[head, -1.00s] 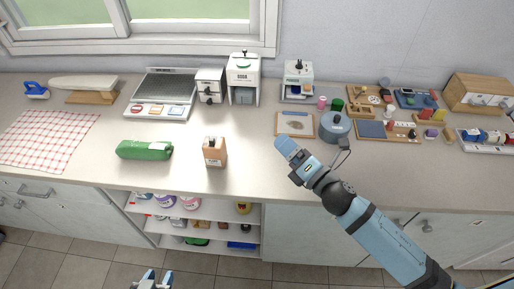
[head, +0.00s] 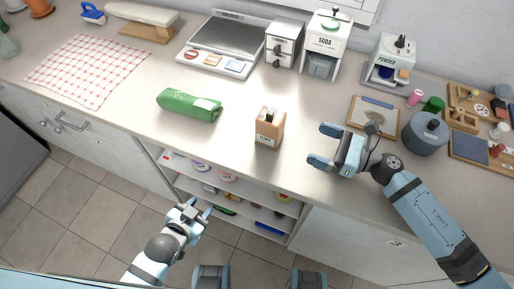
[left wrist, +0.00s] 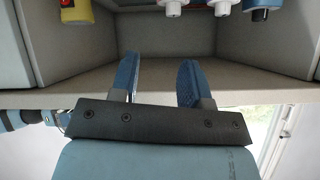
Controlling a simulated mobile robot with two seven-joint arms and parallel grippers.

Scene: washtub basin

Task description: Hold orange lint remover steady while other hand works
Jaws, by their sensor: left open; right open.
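I cannot make out an orange lint remover in either view. A tan-orange box (head: 268,130) with a dark top and a small label stands upright near the counter's front edge. My right gripper (head: 324,146) is open and empty over the counter, to the right of this box and apart from it. My left gripper (head: 197,212) is open and empty in front of the shelves below the counter. Its two blue fingers (left wrist: 160,78) are spread in the left wrist view, with nothing between them.
The open shelves (head: 225,190) hold several bottles and small items; a yellow container (left wrist: 76,12) shows in the left wrist view. A green pack (head: 188,104) lies left of the tan-orange box. A blue-grey pot (head: 425,134) and a clipboard (head: 366,116) lie beyond my right gripper.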

